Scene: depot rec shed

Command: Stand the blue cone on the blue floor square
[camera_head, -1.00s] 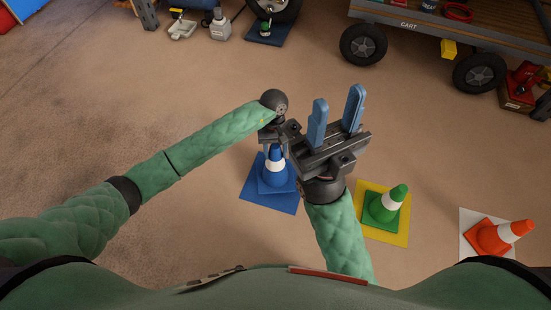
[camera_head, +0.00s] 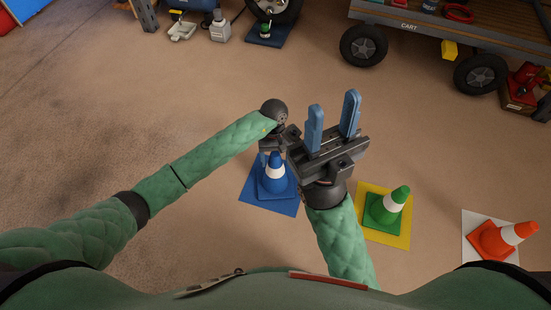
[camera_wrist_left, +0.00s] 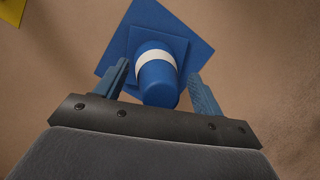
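The blue cone (camera_head: 273,185) with a white band stands upright on the blue floor square (camera_head: 285,207). In the left wrist view the cone (camera_wrist_left: 158,87) stands between my two fingers, with its square base on the blue square (camera_wrist_left: 113,66). My left gripper (camera_wrist_left: 160,71) is open around the cone's upper part, with a gap on each side. In the head view my left gripper (camera_head: 274,156) is over the cone, and its fingers are partly hidden. My right gripper (camera_head: 334,103) is open and empty, its blue fingers raised to the right of the cone.
A green cone (camera_head: 385,207) stands on a yellow square (camera_head: 399,236) to the right. An orange cone (camera_head: 500,240) sits on a white square (camera_head: 470,218) further right. A cart (camera_head: 460,38) and shed items are at the back. The floor at left is clear.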

